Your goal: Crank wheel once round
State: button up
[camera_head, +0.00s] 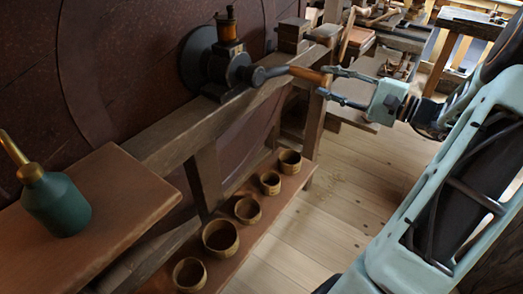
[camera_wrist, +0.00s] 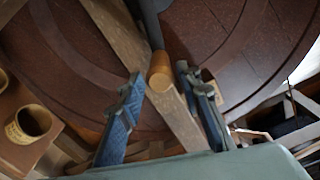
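The crank's wooden handle (camera_head: 306,75) is a short orange-brown grip on a dark arm. It joins a dark metal mechanism with a round black disc (camera_head: 196,60) on a wooden beam. My gripper (camera_head: 328,82) is open at the handle's free end. In the wrist view the handle's round end (camera_wrist: 160,76) shows between the two blue fingertips, with a gap visible on each side. I cannot tell how deep the handle lies between them. A large reddish-brown disc-like surface (camera_wrist: 240,60) with curved rings stands behind; whether it is the wheel I cannot tell.
A wooden beam (camera_head: 180,135) runs under the mechanism. Below it, a low shelf holds several wooden cups (camera_head: 220,238). A green bottle (camera_head: 55,203) stands on a board at the left. Cluttered benches stand at the back. Plank floor (camera_head: 340,190) is clear.

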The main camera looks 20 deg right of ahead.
aim_at(312, 77)
jog(key=x, duration=0.5)
jog(key=shift+a, duration=0.1)
jog(key=s+a+f+m+p, duration=0.5)
jog(key=f+m, duration=0.4)
jog(key=s+a+m+p, duration=0.9)
jog(key=a+m+p, duration=0.2)
jog(key=a+m, duration=0.1)
jog(key=shift+a, duration=0.5)
dwell(0.4)
jog(key=shift+d+f, duration=0.15)
jog(key=shift+d, duration=0.3)
jog(key=v, duration=1)
jog(key=shift+s+p, duration=0.3)
jog(key=shift+p, duration=0.15)
